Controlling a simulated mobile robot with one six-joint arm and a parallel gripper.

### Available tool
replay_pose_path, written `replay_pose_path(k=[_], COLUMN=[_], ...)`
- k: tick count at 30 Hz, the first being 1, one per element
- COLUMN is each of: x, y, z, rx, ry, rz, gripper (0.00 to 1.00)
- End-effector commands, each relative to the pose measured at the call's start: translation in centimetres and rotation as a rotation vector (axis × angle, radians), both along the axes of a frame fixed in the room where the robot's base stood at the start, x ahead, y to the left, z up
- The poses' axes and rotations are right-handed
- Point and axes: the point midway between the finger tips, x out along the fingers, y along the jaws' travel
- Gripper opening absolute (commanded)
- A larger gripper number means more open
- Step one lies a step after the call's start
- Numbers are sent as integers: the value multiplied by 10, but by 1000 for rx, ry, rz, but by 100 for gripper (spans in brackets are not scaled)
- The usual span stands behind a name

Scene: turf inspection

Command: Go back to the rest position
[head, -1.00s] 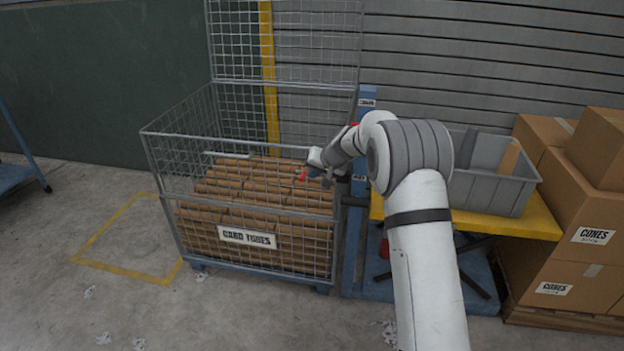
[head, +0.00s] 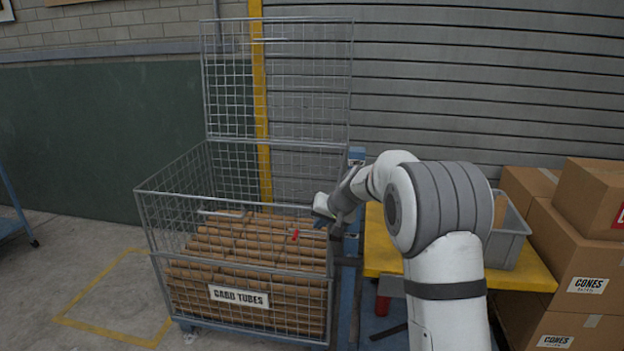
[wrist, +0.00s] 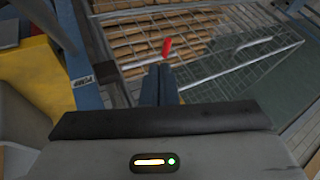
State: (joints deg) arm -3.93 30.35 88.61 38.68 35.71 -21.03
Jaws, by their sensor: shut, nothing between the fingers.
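My gripper (wrist: 158,72) is shut and empty, its two dark fingers together in the wrist view. In the head view my gripper (head: 324,212) is small at the end of my bent white arm, by the right side of the mesh cage (head: 143,225), and its fingers are hard to make out. The cage is labelled CARD TUBES and holds stacked brown tubes (head: 238,262). A small red object (head: 295,234) shows at the tubes, below and left of my gripper. A red piece also shows just beyond my fingertips in the wrist view (wrist: 167,46).
A yellow-topped table (head: 385,255) stands right of the cage, with a grey bin (head: 512,238) partly behind my arm. Stacked CONES cartons (head: 583,255) stand at the far right. The cage's tall mesh panel (head: 230,95) rises at its back. Open floor (head: 60,265) lies to the left.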

Motion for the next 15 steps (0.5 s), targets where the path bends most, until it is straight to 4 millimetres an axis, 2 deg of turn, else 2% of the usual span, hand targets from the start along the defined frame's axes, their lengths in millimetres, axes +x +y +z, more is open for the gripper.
replay_pose_path(k=[1, 6, 12, 15], x=[-19, -98, -199, -251], y=[-6, -28, -55, -70], z=[31, 92, 143, 161], rx=[-16, -90, -186, -237], ry=[5, 59, 125, 157], rz=[6, 21, 29, 26], gripper=[0, 0, 0, 0])
